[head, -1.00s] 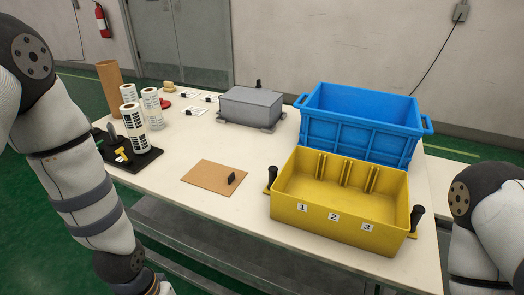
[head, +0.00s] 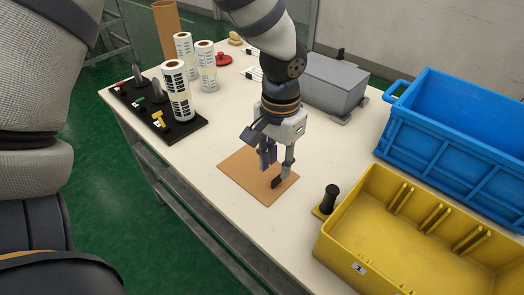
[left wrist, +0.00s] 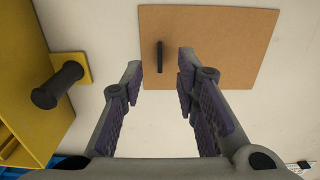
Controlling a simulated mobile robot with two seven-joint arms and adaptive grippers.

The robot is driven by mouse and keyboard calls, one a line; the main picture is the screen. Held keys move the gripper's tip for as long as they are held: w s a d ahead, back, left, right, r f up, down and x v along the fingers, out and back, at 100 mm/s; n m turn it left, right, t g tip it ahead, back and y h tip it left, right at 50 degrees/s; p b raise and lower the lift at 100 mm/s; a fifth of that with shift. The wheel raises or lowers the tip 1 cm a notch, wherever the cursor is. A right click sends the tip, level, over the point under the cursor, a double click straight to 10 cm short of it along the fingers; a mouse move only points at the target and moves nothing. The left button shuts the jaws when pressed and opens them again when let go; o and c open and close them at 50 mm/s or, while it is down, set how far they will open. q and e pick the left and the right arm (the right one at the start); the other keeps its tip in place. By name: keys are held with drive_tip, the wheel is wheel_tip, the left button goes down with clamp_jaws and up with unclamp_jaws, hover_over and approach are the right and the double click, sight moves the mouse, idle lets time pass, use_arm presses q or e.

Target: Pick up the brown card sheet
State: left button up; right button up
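The brown card sheet (head: 240,178) lies flat on the pale table, with a small black upright tab (head: 277,183) near its right edge. In the left wrist view the sheet (left wrist: 235,50) fills the top right, and its tab (left wrist: 159,57) stands near one edge. My left gripper (head: 275,168) points down over the sheet, its fingers open. In the left wrist view the tab shows in the gap between the open fingertips (left wrist: 161,66), with no finger visibly touching it. In the head view one finger comes close to the tab. My right gripper is out of view.
The yellow bin (head: 410,235) with a black-knobbed bracket (head: 330,200) stands to the right, the blue crate (head: 455,135) behind it. A grey box (head: 335,82) is behind the gripper. Label rolls (head: 178,92) and a black tool tray (head: 150,112) stand at left. Bare table lies around the sheet.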

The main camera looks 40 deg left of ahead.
sight(275, 179)
use_arm(q)
drive_tip(key=f, duration=0.4)
drive_tip(key=shift+s+f, duration=0.2)
drive_tip(key=shift+s, duration=0.05)
drive_tip(key=shift+w+r, duration=0.1)
clamp_jaws()
